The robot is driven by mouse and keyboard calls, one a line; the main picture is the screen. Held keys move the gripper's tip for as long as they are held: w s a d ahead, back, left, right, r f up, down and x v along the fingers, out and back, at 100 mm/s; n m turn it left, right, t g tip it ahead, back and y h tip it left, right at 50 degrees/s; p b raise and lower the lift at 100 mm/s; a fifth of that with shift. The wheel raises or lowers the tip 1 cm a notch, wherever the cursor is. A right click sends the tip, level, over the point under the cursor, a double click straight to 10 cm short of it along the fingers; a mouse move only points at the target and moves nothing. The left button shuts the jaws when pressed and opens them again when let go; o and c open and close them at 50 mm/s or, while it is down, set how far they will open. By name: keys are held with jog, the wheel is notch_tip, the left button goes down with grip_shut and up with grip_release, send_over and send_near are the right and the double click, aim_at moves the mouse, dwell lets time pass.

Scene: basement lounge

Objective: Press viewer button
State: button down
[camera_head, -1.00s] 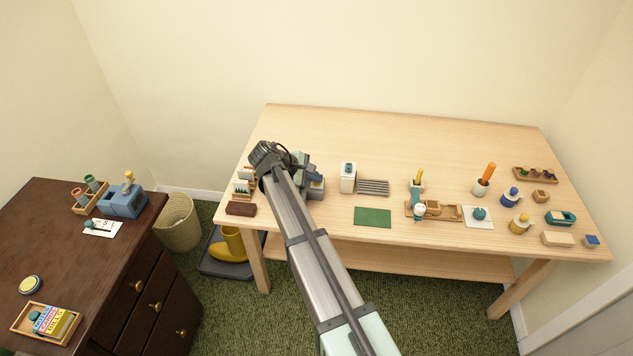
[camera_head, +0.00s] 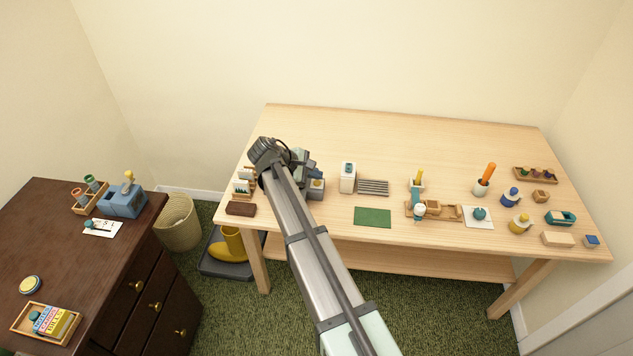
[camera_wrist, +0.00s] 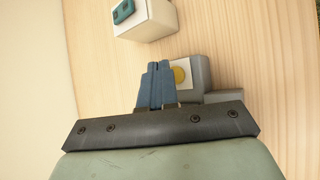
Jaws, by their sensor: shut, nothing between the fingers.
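The viewer is a grey-blue box (camera_head: 317,192) near the front left of the light wooden table. Its round yellow button (camera_head: 317,183) shows on top; in the wrist view the button (camera_wrist: 181,74) sits on a pale square panel of the grey box (camera_wrist: 203,72). My gripper (camera_head: 312,168) is just behind the viewer in the head view. In the wrist view its blue fingers (camera_wrist: 157,68) are shut together and empty, with the tips just left of the button. I cannot tell their height above it.
A white box with a teal top piece (camera_head: 348,178) stands right of the viewer, beside a slatted rack (camera_head: 373,187). A dark brown block (camera_head: 241,209) and a small wooden rack (camera_head: 243,184) lie to the left. The table's back area is clear.

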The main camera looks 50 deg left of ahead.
aim_at(315, 184)
jog(key=shift+r, duration=2.8)
jog(key=c, duration=1.8)
grip_release()
